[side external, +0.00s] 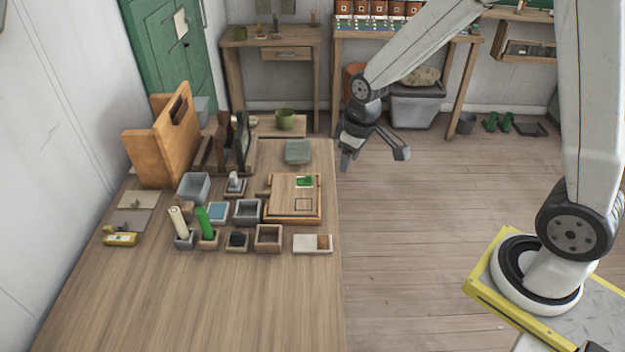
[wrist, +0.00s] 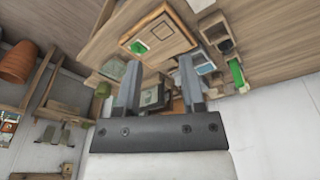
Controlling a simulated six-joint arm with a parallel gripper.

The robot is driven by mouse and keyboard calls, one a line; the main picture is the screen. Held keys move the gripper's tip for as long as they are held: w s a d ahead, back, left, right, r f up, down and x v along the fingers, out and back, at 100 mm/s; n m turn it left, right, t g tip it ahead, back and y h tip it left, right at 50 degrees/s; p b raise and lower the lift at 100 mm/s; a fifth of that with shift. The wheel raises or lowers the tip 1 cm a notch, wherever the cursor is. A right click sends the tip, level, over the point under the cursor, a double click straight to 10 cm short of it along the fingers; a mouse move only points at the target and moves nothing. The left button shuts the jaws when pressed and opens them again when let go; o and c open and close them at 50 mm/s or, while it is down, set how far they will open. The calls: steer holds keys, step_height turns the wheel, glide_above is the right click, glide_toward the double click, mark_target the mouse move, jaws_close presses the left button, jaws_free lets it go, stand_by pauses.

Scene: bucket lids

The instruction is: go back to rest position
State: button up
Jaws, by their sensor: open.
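My gripper (side external: 374,158) is open and empty. It hangs in the air just past the right edge of the wooden table (side external: 250,300), with its two fingers spread apart. In the wrist view the gripper (wrist: 158,85) also shows spread fingers with nothing held between them. The table's objects lie beyond the fingers and none touches them, as far as I can see. A wooden tray (side external: 290,214) with a green piece on it sits near the table's right edge.
Several small boxes (side external: 268,238) crowd the table's middle, with a white and a green cylinder (side external: 205,222) upright among them. A wooden holder (side external: 160,145) stands at the back left. A grey-green block (side external: 298,151) is nearest my gripper. Floor (side external: 420,240) right of the table is clear.

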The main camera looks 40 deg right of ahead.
steer(key=s+a+m, duration=0.1)
steer(key=s+m, duration=0.1)
steer(key=s, duration=0.8)
steer(key=shift+s+a+r+t, duration=0.2)
steer(key=shift+s+r+t, duration=0.1)
steer(key=shift+r, duration=0.1)
steer(key=shift+c, duration=0.2)
steer(key=shift+w, duration=0.15)
jaws_close()
steer(key=w+d+f+m+g, duration=0.15)
steer(key=w+m, duration=0.25)
steer(key=w, duration=1.2)
steer(key=w+d+f+m, duration=0.2)
steer(key=w+f, duration=0.2)
steer(key=w, duration=0.3)
steer(key=w+d+f+m+g, duration=0.1)
steer(key=w+d+f+m, duration=0.1)
steer(key=w+f, duration=0.3)
steer(key=shift+w+d+f+m, duration=0.15)
steer(key=shift+w+d+m, duration=0.25)
steer(key=shift+w+m, duration=0.45)
steer(key=shift+w+f, duration=0.15)
steer(key=shift+f, duration=0.05)
